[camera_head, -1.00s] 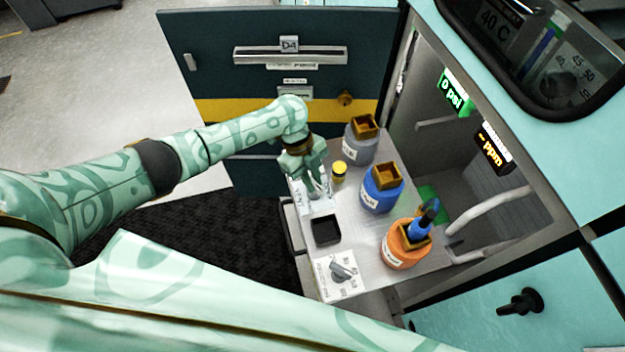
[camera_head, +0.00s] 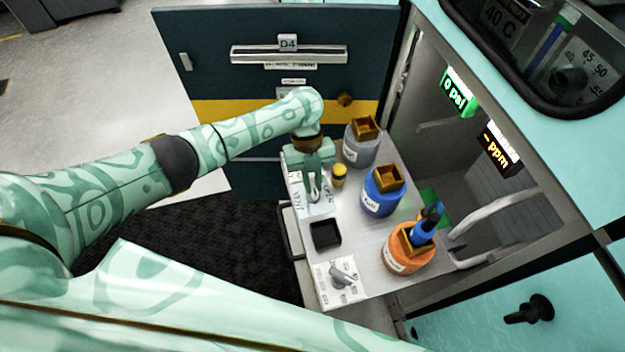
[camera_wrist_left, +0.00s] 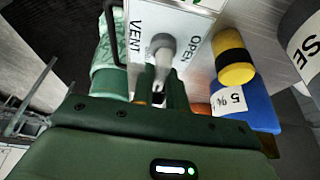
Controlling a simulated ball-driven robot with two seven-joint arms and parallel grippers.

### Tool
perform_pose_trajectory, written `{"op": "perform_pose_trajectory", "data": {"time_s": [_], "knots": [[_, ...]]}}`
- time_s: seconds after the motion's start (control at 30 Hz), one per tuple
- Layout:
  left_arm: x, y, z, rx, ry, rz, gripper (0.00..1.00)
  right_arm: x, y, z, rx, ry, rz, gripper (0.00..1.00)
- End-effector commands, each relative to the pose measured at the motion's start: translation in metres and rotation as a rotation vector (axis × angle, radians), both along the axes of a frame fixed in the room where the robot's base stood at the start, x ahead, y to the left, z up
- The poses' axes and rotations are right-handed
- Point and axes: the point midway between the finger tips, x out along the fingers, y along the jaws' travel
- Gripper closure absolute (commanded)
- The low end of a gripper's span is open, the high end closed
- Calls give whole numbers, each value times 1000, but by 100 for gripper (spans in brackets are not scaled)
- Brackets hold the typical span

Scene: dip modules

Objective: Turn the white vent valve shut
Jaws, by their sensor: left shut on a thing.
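The white vent valve (camera_wrist_left: 162,45) shows in the left wrist view as a pale grey-white knob on a white plate (camera_wrist_left: 190,25) printed VENT and OPEN. In the head view the plate (camera_head: 312,207) lies on the bench, partly covered by my left gripper (camera_head: 315,193). My left gripper points down at the valve; in the left wrist view its fingers (camera_wrist_left: 161,80) are shut on the valve's handle, which shows between and beyond the tips. The handle's exact angle is partly hidden. My right gripper is not in view.
A small yellow jar (camera_head: 339,175) stands right beside the gripper. Grey (camera_head: 361,148), blue (camera_head: 379,196) and orange (camera_head: 408,252) bottles stand further right. A black tray (camera_head: 326,233) and a dial plate (camera_head: 338,277) lie nearer.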

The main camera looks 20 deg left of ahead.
Motion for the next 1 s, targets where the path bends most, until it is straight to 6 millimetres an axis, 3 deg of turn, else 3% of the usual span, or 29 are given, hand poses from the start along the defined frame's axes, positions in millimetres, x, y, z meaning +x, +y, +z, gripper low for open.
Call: {"op": "perform_pose_trajectory", "data": {"time_s": [0.3, 0.33, 0.4, 0.77, 1.0], "knots": [[1, 0, 1, 1, -3, -4, 100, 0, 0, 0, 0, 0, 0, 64], [1, 0, 1, 1, -3, -4, 77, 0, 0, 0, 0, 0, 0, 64], [1, 0, 0, 1, -2, -3, 64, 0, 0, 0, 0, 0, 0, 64], [3, 2, 8, 1, -3, -1, 64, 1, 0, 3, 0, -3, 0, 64], [20, 13, 59, 1, -8, -1, 64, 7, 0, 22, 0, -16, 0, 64]]}}
